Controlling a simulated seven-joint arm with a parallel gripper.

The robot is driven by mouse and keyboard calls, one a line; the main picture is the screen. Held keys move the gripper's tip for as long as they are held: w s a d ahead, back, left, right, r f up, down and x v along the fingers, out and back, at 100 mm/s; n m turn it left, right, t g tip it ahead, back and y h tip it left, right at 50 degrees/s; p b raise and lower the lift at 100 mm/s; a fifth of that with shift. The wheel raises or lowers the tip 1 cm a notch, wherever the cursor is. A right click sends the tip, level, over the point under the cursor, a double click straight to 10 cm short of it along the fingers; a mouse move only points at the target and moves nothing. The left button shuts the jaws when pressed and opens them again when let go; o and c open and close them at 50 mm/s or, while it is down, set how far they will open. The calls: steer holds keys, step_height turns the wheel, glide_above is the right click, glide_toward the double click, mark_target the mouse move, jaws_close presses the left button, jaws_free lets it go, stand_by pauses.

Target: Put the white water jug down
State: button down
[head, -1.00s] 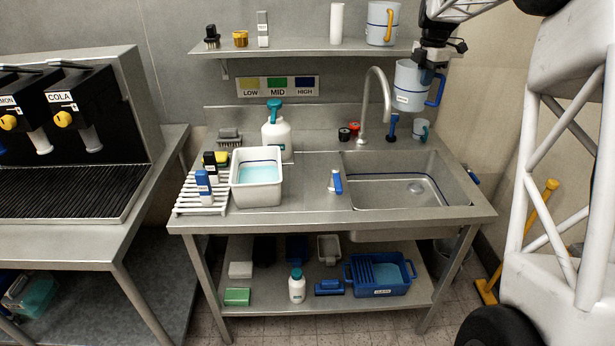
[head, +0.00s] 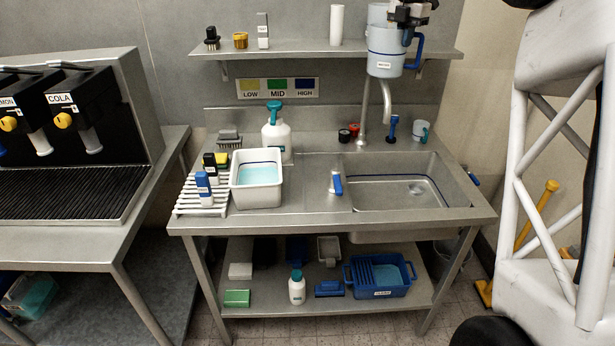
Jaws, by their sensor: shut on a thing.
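The white water jug (head: 384,55) has a blue handle and a small label on its front. My gripper (head: 408,20) is shut on it near the rim and handle, at the top right of the head view. The jug hangs upright in front of the shelf's right part, above the faucet and sink, and hides the faucet's top. Its base is clear of any surface that I can see. The jaws' exact contact with the jug is too small to make out.
The wall shelf (head: 275,51) holds a brush, a yellow-brown item, a bottle, a white cylinder and another jug (head: 378,13), partly hidden. Below are the sink (head: 395,190), faucet (head: 386,100), a small mug (head: 421,130) and a white basin (head: 257,190). Bare counter (head: 310,195) lies between basin and sink.

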mark_target(390, 39)
steer(key=a, duration=0.1)
steer(key=a+n, duration=0.1)
steer(key=a, duration=0.2)
steer(key=shift+w+f, duration=0.25)
steer(key=s+a+f, duration=0.1)
steer(key=a+f, duration=0.8)
steer(key=f, duration=0.3)
steer(key=s+a+f+m, duration=0.1)
steer(key=a+f, duration=0.9)
steer(key=f, duration=0.3)
steer(key=shift+s, duration=0.2)
steer(key=shift+f, duration=0.1)
steer(key=shift+f, duration=0.15)
steer(key=shift+f, duration=2.45)
steer(key=shift+f, duration=2.5)
